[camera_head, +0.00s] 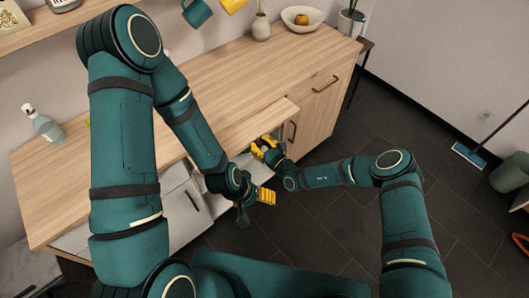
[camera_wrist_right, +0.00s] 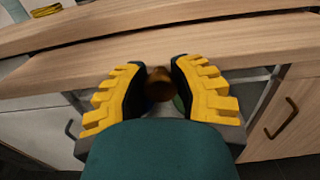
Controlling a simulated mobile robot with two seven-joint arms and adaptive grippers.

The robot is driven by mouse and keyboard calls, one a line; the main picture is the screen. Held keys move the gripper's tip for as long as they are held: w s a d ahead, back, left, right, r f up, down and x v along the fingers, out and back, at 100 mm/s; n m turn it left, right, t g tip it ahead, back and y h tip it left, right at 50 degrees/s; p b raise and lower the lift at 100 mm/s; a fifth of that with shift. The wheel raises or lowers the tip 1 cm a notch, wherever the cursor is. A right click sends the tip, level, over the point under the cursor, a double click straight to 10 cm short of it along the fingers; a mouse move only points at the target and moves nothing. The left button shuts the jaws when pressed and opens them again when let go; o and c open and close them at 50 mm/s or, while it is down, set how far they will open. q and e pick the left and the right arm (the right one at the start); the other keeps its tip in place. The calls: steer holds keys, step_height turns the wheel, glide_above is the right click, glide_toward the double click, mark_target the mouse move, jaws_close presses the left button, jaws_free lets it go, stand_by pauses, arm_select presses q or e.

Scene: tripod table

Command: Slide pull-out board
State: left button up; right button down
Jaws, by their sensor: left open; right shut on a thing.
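The pull-out board (camera_head: 246,129) is a light wood slab that sticks out a little from under the countertop in the head view. It also spans the right wrist view (camera_wrist_right: 215,45). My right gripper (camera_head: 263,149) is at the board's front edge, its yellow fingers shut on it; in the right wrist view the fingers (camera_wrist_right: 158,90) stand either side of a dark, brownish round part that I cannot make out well. My left gripper (camera_head: 256,202) is open and empty, in front of the cabinet, below and left of the right one.
The wooden countertop (camera_head: 250,75) holds a bowl (camera_head: 301,20), a vase (camera_head: 261,27) and a bottle (camera_head: 44,125). Cabinet doors with dark handles (camera_head: 292,131) lie under the board.

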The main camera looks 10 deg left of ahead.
mark_target(249, 132)
steer(key=b+x, duration=0.1)
steer(key=x, duration=0.3)
steer(key=shift+w+a+f+b, duration=0.15)
steer(key=shift+w+a+b, duration=0.1)
steer(key=shift+b, duration=0.15)
steer(key=shift+w+a, duration=0.45)
steer(key=shift+a, duration=0.1)
steer(key=c, duration=0.7)
jaws_free()
steer(key=v, duration=1.2)
steer(key=shift+s, duration=0.1)
